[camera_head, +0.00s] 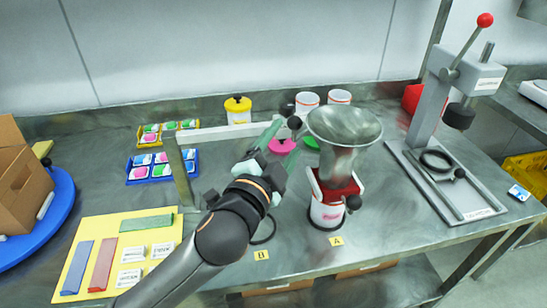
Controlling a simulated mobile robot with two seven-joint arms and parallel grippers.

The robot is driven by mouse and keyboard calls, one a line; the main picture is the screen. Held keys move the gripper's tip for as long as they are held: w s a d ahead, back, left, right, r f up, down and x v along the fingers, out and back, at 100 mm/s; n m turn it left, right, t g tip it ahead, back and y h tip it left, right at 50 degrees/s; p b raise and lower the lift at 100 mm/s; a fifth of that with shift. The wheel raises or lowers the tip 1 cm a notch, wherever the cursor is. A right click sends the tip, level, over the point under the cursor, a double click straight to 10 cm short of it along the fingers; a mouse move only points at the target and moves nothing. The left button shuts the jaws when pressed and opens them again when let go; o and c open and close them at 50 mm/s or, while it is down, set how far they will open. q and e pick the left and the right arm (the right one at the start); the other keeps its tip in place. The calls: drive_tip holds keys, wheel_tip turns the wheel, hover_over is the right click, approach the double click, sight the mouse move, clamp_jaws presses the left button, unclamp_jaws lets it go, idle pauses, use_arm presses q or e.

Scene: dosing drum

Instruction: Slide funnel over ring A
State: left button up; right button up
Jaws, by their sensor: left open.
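The funnel (343,128) is a wide grey metal cone. A dark ring (324,226) shows at the foot of this base, just behind the yellow label A (336,241). I cannot tell whether the base sits inside the ring or on it. My left gripper (286,128) is open and to the left of the funnel, apart from it in the picture. A second dark ring (270,234) lies behind label B (262,254), partly hidden by my arm. My right gripper is not in view.
A white-topped frame (222,132) stands left of my gripper. A pink lid (281,146) lies behind it. White cups (339,97) and a yellow jar (238,110) stand at the back. A lever press (433,100) stands at right. Bare metal lies between funnel and press.

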use_arm(q)
drive_tip(key=shift+v, duration=2.4)
